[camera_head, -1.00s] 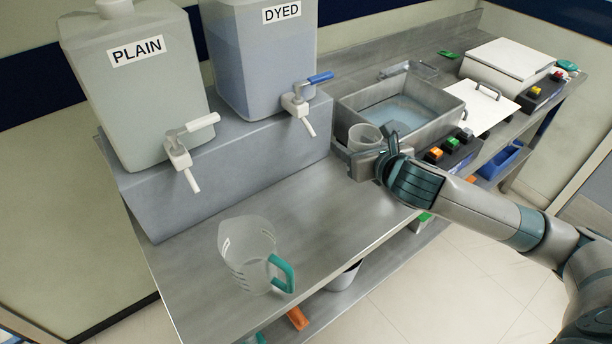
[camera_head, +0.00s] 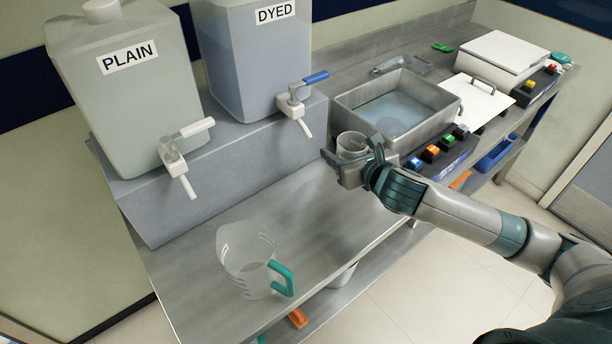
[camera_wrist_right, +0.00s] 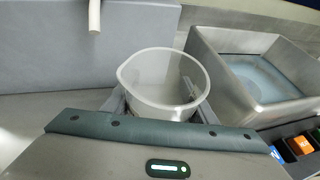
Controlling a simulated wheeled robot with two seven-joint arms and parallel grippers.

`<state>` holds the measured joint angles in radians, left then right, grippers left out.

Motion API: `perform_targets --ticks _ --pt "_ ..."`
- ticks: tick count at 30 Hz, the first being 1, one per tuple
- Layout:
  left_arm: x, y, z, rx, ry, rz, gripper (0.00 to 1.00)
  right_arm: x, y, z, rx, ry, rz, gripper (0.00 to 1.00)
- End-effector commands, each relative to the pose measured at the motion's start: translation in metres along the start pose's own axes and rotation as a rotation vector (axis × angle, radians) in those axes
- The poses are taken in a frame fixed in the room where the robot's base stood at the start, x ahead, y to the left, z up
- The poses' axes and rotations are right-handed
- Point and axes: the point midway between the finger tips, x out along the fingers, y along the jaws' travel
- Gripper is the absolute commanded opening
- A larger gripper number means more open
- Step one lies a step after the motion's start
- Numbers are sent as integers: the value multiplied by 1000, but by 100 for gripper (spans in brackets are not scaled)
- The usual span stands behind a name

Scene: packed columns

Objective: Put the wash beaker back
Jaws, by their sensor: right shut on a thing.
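A small clear beaker (camera_head: 351,143) is upright between the fingers of my right gripper (camera_head: 350,158), which is shut on it. They are in front of the metal basin's left corner, over the bench. In the right wrist view the beaker (camera_wrist_right: 163,80) shows its round, open rim and looks empty; the gripper (camera_wrist_right: 160,108) grips it low on both sides. A larger clear jug (camera_head: 247,250) with a teal handle stands on the bench at the front left. My left gripper is out of view.
The metal basin (camera_head: 342,104) holds pale blue liquid. The PLAIN tank (camera_head: 130,100) and DYED tank (camera_head: 250,60) stand on a grey step with taps overhanging the bench. Bare bench (camera_head: 310,215) lies between jug and gripper.

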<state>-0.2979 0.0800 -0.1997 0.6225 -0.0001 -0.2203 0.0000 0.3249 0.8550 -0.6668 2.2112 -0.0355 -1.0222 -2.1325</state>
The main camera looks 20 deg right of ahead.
Motion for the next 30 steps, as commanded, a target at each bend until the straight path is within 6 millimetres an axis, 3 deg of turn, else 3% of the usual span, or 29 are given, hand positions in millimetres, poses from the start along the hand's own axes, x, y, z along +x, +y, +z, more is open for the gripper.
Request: perform_targets --ticks 16,30 --pt "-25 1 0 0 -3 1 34 56 72 -29 3 2 1 27" --pt "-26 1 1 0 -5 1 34 63 80 -34 0 1 0 27"
